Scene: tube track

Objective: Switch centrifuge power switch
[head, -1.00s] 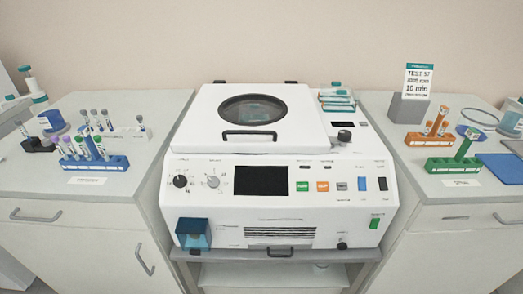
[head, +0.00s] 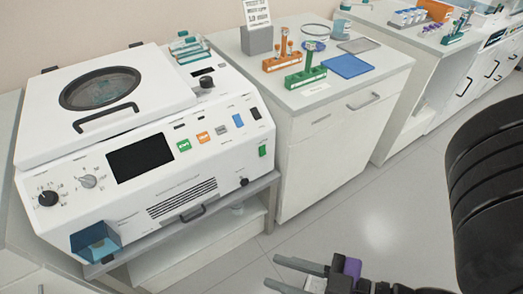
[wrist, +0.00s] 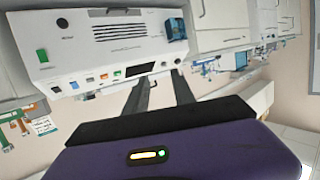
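The white centrifuge (head: 160,195) stands at the left of the head view, its lid shut. A green rocker switch (head: 263,150) sits low at the right of its front. A black switch (head: 255,113) and a blue switch (head: 238,120) sit on the panel above it. I cannot read which label says power. My gripper (head: 271,271) is open and empty, low in the head view, apart from the centrifuge. The wrist view shows the centrifuge upside down, with the green switch (wrist: 42,55) at the left, beyond my open fingers (wrist: 160,76).
A cabinet (head: 330,160) right of the centrifuge bears a green tube rack (head: 306,79), an orange rack (head: 287,60) and a blue mat (head: 348,66). Another bench stands further right. The floor (head: 385,215) in front of the cabinet is clear.

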